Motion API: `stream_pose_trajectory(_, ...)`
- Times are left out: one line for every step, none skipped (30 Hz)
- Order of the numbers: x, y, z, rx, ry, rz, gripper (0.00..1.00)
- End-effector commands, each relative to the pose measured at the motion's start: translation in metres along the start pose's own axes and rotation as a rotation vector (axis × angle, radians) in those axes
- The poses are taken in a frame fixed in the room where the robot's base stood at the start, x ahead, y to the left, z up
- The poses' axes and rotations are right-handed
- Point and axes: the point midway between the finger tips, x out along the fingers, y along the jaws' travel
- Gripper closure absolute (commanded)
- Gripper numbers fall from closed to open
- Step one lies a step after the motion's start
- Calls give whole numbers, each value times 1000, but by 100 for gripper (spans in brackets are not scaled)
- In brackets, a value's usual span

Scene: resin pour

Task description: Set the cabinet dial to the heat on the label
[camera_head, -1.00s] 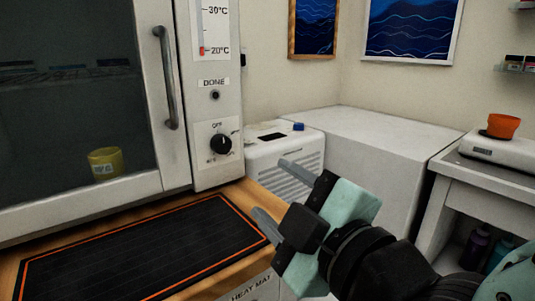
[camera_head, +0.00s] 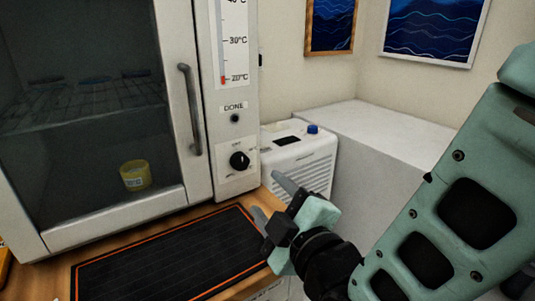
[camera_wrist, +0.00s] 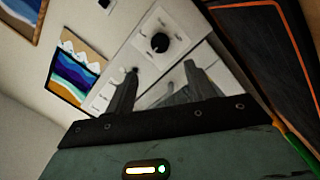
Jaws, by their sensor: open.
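The cabinet dial (camera_head: 239,160) is a round black knob on a white plate on the cabinet's front panel, below the DONE button (camera_head: 235,118). The markings around it are too small to read in the head view. The dial also shows in the wrist view (camera_wrist: 160,42), ahead of the fingers. A yellow cup (camera_head: 135,175) with a small white label stands inside the cabinet (camera_head: 203,165) behind the glass door; its text is too small to read. My gripper (camera_head: 268,197) is open and empty, below and right of the dial and apart from it.
A black heat mat (camera_head: 165,255) with an orange border lies on the wooden top in front of the cabinet. The door handle (camera_head: 190,108) stands left of the dial. A white vented box (camera_head: 300,160) and a large white block (camera_head: 385,140) are to the right.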

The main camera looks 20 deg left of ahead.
Motion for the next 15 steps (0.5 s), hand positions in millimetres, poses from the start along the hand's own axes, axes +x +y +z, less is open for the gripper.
stream_pose_trajectory(12, 0, 0, 0, 0, 1, 46)
stream_pose_trajectory(18, 1, 0, 0, 0, 1, 46)
stream_pose_trajectory(27, 1, 0, 0, -1, 2, 46)
stream_pose_trajectory(33, 1, 0, 0, -1, 2, 46)
stream_pose_trajectory(39, 0, 0, 0, -1, 1, 46)
stream_pose_trajectory(47, 0, 0, 0, 0, 1, 46)
stream_pose_trajectory(54, 1, 0, -1, 1, 1, 46)
stream_pose_trajectory(59, 0, 0, -1, 1, 0, 46)
stream_pose_trajectory(67, 0, 0, 0, 0, 0, 46)
stream_pose_trajectory(72, 0, 0, 0, 0, 1, 46)
stream_pose_trajectory(77, 0, 0, -1, 0, 0, 46)
stream_pose_trajectory(84, 0, 0, -1, -1, 0, 46)
stream_pose_trajectory(88, 0, 0, -1, 0, 1, 46)
stream_pose_trajectory(92, 1, 0, 0, 0, 1, 46)
stream_pose_trajectory(96, 0, 0, -1, -1, 0, 46)
